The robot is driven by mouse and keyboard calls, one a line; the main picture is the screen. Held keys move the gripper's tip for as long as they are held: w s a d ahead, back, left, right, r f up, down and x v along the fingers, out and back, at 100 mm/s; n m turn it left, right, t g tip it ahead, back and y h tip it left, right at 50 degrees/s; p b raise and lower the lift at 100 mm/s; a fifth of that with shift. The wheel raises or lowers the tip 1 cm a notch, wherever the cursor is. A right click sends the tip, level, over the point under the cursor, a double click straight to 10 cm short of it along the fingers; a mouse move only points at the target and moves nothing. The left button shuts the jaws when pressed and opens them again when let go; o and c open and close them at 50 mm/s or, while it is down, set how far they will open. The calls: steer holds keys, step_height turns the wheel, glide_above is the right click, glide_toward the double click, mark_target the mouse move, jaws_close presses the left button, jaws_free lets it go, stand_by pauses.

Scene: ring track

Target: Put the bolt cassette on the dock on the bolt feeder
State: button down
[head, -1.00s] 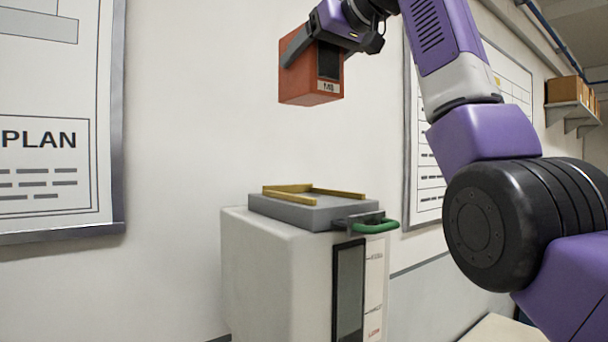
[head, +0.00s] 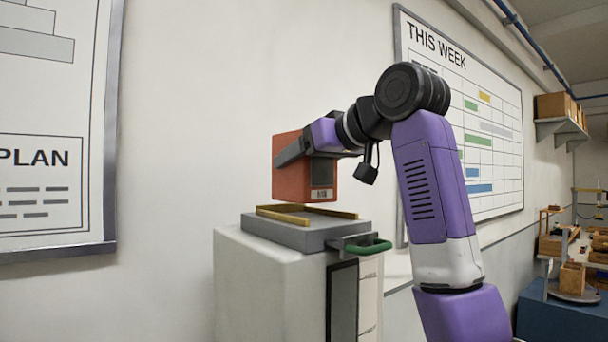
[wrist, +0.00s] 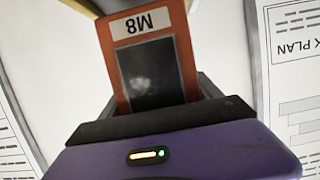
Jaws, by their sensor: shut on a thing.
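The orange-red bolt cassette (head: 292,178), with a dark window and a pale label, is held upright just above the dock in the head view. In the wrist view the cassette (wrist: 181,62) shows an M8 label. My gripper (head: 300,153) is shut on the cassette, with a dark finger across its side. The dock (head: 290,236) is a grey plate with yellow guide rails (head: 283,216) on top of the pale bolt feeder (head: 268,280). A narrow gap seems to show between the cassette and the rails. A green handle (head: 368,246) sticks out at the dock's right.
A framed plan board (head: 50,180) hangs on the wall at left, and a weekly board (head: 490,120) hangs behind my arm. A shelf with boxes (head: 560,108) and a bench with wooden bins (head: 572,277) stand at far right.

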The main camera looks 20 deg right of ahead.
mark_target(304, 177)
steer(key=shift+f, duration=1.35)
steer(key=shift+c, duration=0.7)
jaws_free()
steer(key=shift+f, duration=0.25)
steer(key=shift+r, duration=0.15)
steer(key=b+v, duration=0.3)
steer(key=v, duration=0.9)
